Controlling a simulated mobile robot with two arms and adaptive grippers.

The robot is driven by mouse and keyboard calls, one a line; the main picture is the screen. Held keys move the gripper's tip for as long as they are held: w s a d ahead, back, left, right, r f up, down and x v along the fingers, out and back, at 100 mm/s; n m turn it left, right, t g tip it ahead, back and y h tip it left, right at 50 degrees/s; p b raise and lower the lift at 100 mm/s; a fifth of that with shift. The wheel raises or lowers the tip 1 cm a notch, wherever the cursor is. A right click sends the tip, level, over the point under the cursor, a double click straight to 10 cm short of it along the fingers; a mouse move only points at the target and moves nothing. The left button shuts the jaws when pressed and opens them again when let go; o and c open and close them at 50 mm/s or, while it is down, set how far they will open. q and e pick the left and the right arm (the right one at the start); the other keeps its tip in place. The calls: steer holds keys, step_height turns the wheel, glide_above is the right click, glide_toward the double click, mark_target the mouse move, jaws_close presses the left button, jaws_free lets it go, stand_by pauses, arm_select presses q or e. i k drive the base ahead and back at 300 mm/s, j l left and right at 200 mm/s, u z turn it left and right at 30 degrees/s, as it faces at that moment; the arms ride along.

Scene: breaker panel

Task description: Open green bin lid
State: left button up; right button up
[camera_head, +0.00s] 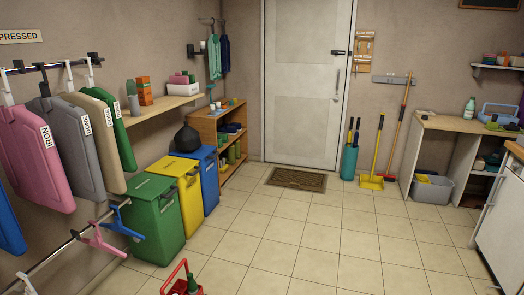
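A green bin (158,228) stands on the tiled floor at the left of centre, in front of a yellow bin (190,205) and a blue bin (210,188) in a row along the left wall. The green bin's lid (150,187) lies flat on top and looks closed. Neither of my grippers shows in the head view.
A rail with hanging garments (75,135) and a lower rail with hangers (98,240) stick out near the green bin's left. A red basket (183,287) holding a bottle sits at the bottom edge. The middle floor is clear.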

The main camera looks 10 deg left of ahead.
mark_target(146, 186)
steer(key=i, duration=1.95)
steer(key=i+u, duration=0.4)
steer(key=i+l+u, duration=0.2)
steer(key=u, duration=0.2)
steer(key=i+l+u, duration=0.75)
steer(key=k+j, duration=0.05)
steer(key=j, duration=0.05)
